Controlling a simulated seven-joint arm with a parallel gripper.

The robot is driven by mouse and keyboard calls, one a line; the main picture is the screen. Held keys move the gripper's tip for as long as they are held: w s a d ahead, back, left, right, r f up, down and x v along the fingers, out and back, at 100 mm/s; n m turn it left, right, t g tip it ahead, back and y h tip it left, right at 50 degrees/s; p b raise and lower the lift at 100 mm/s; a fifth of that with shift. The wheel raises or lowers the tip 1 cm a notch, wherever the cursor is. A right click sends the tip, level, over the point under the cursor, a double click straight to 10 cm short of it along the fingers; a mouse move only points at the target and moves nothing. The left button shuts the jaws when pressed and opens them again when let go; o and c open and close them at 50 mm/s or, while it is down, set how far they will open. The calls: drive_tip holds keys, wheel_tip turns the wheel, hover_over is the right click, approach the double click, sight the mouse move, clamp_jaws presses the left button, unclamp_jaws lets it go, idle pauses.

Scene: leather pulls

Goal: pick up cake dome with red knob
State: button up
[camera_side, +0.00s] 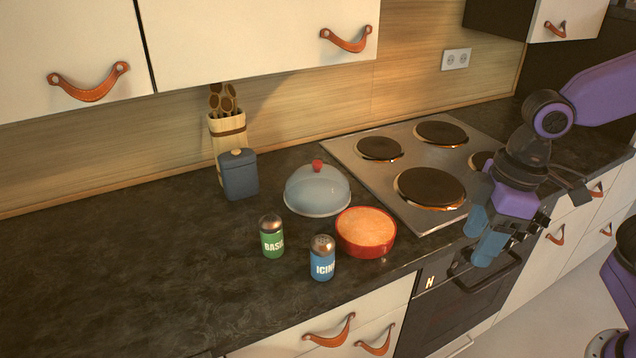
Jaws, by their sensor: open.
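The cake dome (318,190) is a clear, bluish dome with a red knob (317,165) on top. It stands upright on the dark counter, left of the stove and behind a red round dish. My gripper (484,238) has blue fingers and hangs at the right, near the counter's front edge, in front of the stove and well apart from the dome. It is open, and I see nothing held in it.
A red dish (366,238) with a pale top, a green-labelled shaker (271,237) and a blue-labelled shaker (321,258) stand in front of the dome. A blue-grey canister (238,174) and a utensil holder (227,135) stand behind left. The stove (388,176) lies right. The left counter is clear.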

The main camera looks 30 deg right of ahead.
drive_tip(key=w+a+r+m+t+y, duration=0.1)
drive_tip(key=w+a+r+m, duration=0.15)
drive_tip(key=w, duration=0.65)
drive_tip(key=w+a+r+m+t, duration=0.1)
drive_tip(key=w+a, duration=0.2)
drive_tip(key=w, duration=0.6)
drive_tip(key=m+t, duration=0.3)
approach(318, 162)
drive_tip(key=shift+w+a+f+n, duration=0.15)
drive_tip(key=shift+w+f, duration=0.45)
drive_tip(key=shift+w+a+f+n, duration=0.1)
drive_tip(key=shift+w+a+f, duration=0.05)
drive_tip(key=shift+w+f, duration=0.45)
drive_tip(key=shift+s+x, duration=0.15)
drive_tip(key=shift+x, duration=1.25)
drive_tip(key=shift+s+x, duration=0.15)
drive_tip(key=shift+x, duration=1.25)
drive_tip(key=shift+f, duration=0.2)
clamp_jaws()
